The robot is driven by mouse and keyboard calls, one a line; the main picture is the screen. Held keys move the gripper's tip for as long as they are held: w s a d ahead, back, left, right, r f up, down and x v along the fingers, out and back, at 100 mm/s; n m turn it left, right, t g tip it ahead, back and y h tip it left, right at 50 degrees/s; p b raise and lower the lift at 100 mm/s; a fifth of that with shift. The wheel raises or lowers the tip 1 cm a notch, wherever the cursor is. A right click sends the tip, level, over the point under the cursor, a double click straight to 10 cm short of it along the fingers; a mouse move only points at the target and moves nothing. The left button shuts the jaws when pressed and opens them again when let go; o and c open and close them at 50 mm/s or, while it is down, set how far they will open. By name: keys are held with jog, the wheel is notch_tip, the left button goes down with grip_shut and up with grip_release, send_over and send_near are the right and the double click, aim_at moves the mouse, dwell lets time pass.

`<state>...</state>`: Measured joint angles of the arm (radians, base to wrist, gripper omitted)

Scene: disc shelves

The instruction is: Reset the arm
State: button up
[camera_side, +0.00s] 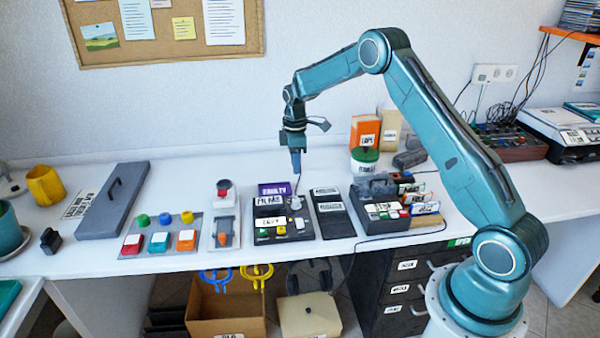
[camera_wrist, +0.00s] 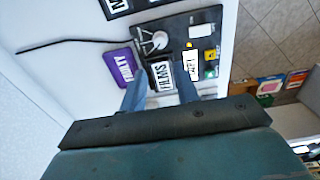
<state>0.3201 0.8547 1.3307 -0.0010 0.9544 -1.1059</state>
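My arm reaches across from the right, bent at the elbow. My gripper (camera_side: 296,164) points down above the back of the black button device (camera_side: 262,236) and touches nothing in the side view. In the wrist view its two blue fingers (camera_wrist: 160,88) stand apart with nothing held between them. Beyond the gap lies a black case labelled FILMS (camera_wrist: 162,74). A purple case (camera_wrist: 119,66) lies beside it. In the side view the purple case (camera_side: 273,188) is at the back of the device.
A dark crate of upright cases (camera_side: 382,222) and an orange box (camera_side: 365,131) stand to the right. A button panel (camera_side: 158,236), a lever unit (camera_side: 222,230) and a grey lidded slab (camera_side: 112,203) lie left. The air around my gripper is clear.

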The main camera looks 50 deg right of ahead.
jog(key=shift+r, duration=0.35)
jog(key=s+a+r+m+t, duration=0.1)
jog(key=s+a+r+m, duration=0.1)
jog(key=s+a+r, duration=0.65)
jog(key=s+a+r+m+t, duration=0.25)
jog(key=s+r, duration=0.35)
jog(key=r, duration=0.6)
jog(key=s+a+m+t, duration=0.1)
jog(key=s+a+m, duration=0.1)
jog(key=s, duration=0.9)
jog(key=s+a+r+m+t, duration=0.1)
jog(key=s+a, duration=0.4)
jog(key=s, duration=0.5)
jog(key=shift+s+m, duration=0.35)
jog(key=shift+m, duration=0.4)
